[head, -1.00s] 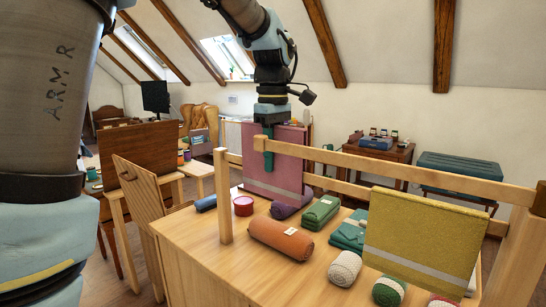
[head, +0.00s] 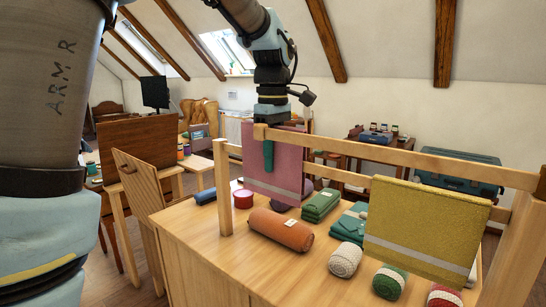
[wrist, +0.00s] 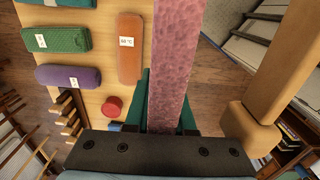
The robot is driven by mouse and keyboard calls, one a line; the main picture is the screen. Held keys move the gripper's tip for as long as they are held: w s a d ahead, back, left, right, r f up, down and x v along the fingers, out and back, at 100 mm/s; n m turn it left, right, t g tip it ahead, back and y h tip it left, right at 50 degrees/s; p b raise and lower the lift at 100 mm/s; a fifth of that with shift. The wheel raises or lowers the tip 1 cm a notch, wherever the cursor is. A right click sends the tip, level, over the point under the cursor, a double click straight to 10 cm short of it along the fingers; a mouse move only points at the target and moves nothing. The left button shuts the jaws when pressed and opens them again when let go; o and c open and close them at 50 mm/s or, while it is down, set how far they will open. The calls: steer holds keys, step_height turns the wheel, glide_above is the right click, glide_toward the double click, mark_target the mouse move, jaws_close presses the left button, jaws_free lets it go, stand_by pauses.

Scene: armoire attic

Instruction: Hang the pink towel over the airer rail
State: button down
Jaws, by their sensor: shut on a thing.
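The pink towel (head: 287,165) hangs down from my gripper (head: 268,155), a flat sheet with a grey band near its lower edge. My gripper is shut on its top edge, fingers pointing down; one green finger shows. The airer's upper rail (head: 400,157) runs right from a free end that crosses in front of the towel and finger. The towel hides part of the lower rail (head: 335,181). In the wrist view the towel (wrist: 178,55) runs up as a strip from between the fingers, and a rail with a block end (wrist: 245,130) lies just right of it, apparently apart.
A yellow towel (head: 425,228) hangs over the lower rail. On the wooden table (head: 215,240) stand rolled towels, including an orange roll (head: 280,230) and green one (head: 320,205), and a red tin (head: 243,199). A wooden post (head: 223,190) rises left of the pink towel.

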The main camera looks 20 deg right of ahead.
steer(key=shift+f+b, duration=1.6)
steer(key=shift+f, duration=1.3)
steer(key=c, duration=0.7)
jaws_free()
steer(key=shift+r, duration=0.1)
step_height(320, 180, up, 11)
steer(key=shift+f, duration=0.2)
